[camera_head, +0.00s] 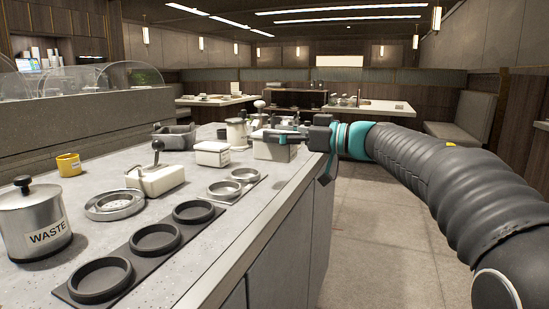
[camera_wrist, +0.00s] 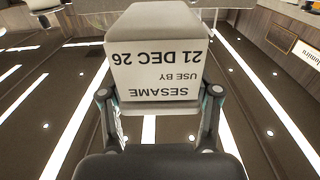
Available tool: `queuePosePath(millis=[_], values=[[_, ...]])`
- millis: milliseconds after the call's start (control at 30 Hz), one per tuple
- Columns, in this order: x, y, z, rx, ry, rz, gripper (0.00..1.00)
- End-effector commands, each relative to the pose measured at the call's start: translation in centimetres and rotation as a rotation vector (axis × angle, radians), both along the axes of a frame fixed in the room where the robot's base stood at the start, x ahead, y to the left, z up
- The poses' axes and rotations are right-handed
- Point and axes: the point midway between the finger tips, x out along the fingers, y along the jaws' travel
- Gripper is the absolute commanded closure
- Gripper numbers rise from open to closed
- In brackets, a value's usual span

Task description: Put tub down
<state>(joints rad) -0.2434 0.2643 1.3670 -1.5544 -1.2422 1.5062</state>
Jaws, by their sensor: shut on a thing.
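My gripper (camera_head: 286,136) reaches in from the right over the far right part of the counter. It is shut on a white tub (camera_head: 274,151), which is partly hidden behind the fingers. In the wrist view the tub (camera_wrist: 158,60) sits between both fingers (camera_wrist: 160,105). Its label appears upside down and reads SESAME, USE BY 21 DEC 26. I cannot tell whether the tub's underside touches the counter.
The grey counter (camera_head: 250,215) also holds a WASTE pot (camera_head: 34,222), a yellow mug (camera_head: 69,165), a round metal dish (camera_head: 114,205), a white tub with a dark handle (camera_head: 155,180), a labelled white tub (camera_head: 212,154), a grey bin (camera_head: 175,136) and a metal pitcher (camera_head: 237,133).

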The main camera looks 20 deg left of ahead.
Motion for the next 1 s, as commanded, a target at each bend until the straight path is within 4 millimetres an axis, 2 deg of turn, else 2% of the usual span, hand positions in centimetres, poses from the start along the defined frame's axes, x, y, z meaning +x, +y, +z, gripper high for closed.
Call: queuePosePath(millis=[100, 267, 500, 1000], values=[[-0.1, 0.9, -0.5, 0.001, -0.001, 0.001, 0.87], [0.0, 1.1, -1.4, 0.0, 0.0, 0.0, 0.87], [0.0, 1.1, -4.5, 0.0, 0.001, 0.0, 0.87], [0.0, 1.1, -5.1, 0.0, 0.0, 0.0, 0.87]])
